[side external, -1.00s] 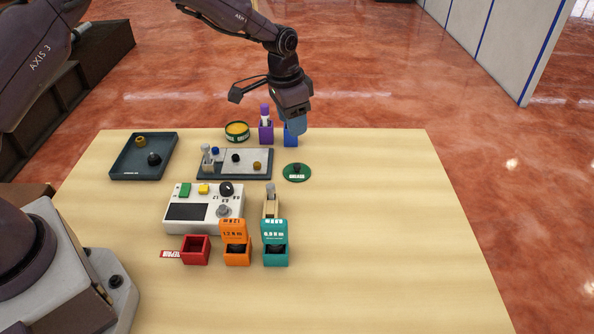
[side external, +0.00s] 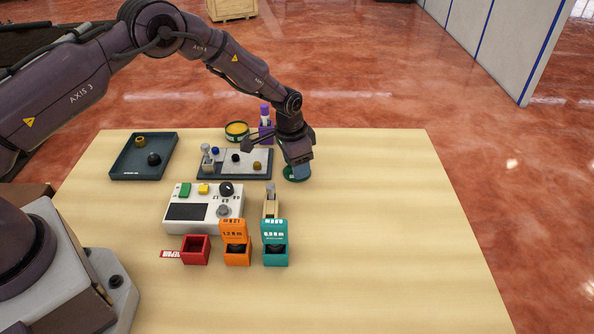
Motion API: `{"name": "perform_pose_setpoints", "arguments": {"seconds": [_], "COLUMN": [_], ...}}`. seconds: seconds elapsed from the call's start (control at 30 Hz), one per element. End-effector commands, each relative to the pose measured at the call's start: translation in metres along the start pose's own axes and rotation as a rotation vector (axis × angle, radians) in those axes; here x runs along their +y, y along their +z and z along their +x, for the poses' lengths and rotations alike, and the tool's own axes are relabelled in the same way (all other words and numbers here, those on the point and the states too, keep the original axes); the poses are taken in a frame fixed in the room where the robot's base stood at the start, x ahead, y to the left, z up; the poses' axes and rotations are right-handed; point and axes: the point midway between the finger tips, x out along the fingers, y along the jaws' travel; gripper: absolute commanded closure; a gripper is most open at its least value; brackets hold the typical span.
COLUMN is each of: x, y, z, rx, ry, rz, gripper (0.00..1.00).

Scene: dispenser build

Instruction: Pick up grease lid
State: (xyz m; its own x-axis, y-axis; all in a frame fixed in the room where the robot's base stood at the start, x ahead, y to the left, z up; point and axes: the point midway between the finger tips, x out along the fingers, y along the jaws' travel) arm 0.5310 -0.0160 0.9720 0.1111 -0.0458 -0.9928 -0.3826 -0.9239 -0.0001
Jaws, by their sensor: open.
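The grease lid (side external: 291,178) is a round green disc lying flat on the table, right of the dark tray with the grey plate. My gripper (side external: 299,171) is right over it, pointing down, and covers most of the lid and its dark knob. The jaws are open; whether the fingers stand around the knob or above it cannot be told. The open grease tin (side external: 237,131), green with yellow inside, stands at the back of the table.
A purple holder (side external: 266,131) stands behind my gripper. The dark tray (side external: 204,175) is close on the left. A white control box (side external: 190,225), a red bin (side external: 196,250), an orange bin (side external: 237,255) and a teal bin (side external: 275,257) are in front. The table's right side is clear.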

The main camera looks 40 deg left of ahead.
Motion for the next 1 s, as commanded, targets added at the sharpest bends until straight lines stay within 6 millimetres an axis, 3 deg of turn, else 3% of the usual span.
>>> {"name": "perform_pose_setpoints", "arguments": {"seconds": [0.17,0.4,0.8,1.0], "x": [0.0,0.0,0.0,0.0], "y": [0.0,0.0,-0.001,-0.003], "z": [0.0,0.0,-0.002,-0.018], "rx": [0.001,0.001,0.001,0.004], "ry": [0.0,0.0,0.0,-0.001], "rz": [0.0,0.0,0.0,0.0], "gripper": [0.52,1.0,1.0,1.0]}}
